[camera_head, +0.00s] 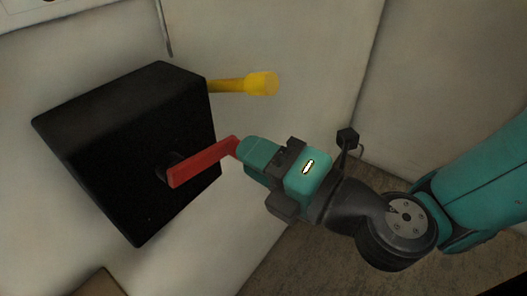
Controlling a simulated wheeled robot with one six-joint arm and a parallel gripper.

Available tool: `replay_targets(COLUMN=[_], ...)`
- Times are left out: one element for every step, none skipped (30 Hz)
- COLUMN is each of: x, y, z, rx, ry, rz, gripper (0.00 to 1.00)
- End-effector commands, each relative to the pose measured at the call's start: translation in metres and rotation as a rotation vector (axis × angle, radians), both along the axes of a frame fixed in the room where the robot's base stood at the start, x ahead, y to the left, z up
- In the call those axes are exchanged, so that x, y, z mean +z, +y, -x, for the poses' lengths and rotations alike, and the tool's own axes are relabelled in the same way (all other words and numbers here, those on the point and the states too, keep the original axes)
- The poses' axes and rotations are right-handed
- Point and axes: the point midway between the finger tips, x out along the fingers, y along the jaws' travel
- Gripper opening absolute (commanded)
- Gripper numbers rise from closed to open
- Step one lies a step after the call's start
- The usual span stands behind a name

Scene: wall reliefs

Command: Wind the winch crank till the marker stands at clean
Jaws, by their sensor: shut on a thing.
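The winch is a black box (130,150) on the pale wall at the left. A red crank arm (202,163) runs from a dark hub on the box's front face up and right to my gripper (247,150). My gripper is shut at the outer end of the red arm. The crank's handle is hidden by the gripper's teal fingers and body. No marker or "clean" label can be made out in this view.
A yellow rod with a thick knob (262,84) sticks out from the box's upper right side, above my gripper. A thin dark rod (164,30) hangs on the wall above the box. Brown floor (310,255) shows below; a wall corner stands behind my arm.

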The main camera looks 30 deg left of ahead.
Motion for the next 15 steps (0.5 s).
replay_targets(x=[-0.0025,-0.0025,-0.0025,-0.0025,-0.0026,-0.0027,-0.0027,-0.0027,-0.0028,-0.0028,-0.0028,-0.0027,-0.0025,-0.0024,-0.0021], y=[-0.0007,-0.0008,-0.0009,-0.0010,-0.0011,-0.0012,-0.0013,-0.0013,-0.0014,-0.0015,-0.0015,-0.0016,-0.0016,-0.0016,-0.0015], z=[0.0002,0.0002,0.0002,0.0001,0.0000,0.0000,0.0000,-0.0001,-0.0001,-0.0001,-0.0001,-0.0002,-0.0002,-0.0003,-0.0004], rx=[-0.002,-0.002,-0.002,-0.002,-0.002,-0.001,-0.001,-0.001,-0.001,-0.001,-0.001,-0.001,-0.001,-0.001,-0.002], ry=[0.000,0.000,0.000,0.000,0.000,0.000,0.000,-0.001,-0.001,-0.001,-0.001,-0.001,0.000,0.000,0.000], rz=[0.007,0.007,0.007,0.008,0.008,0.008,0.008,0.009,0.009,0.009,0.009,0.009,0.008,0.008,0.007], gripper=[0.00,0.00,0.00,0.00,0.00,0.00,0.00,0.00,0.00,0.30,0.37,0.46,0.53,0.53,0.53])
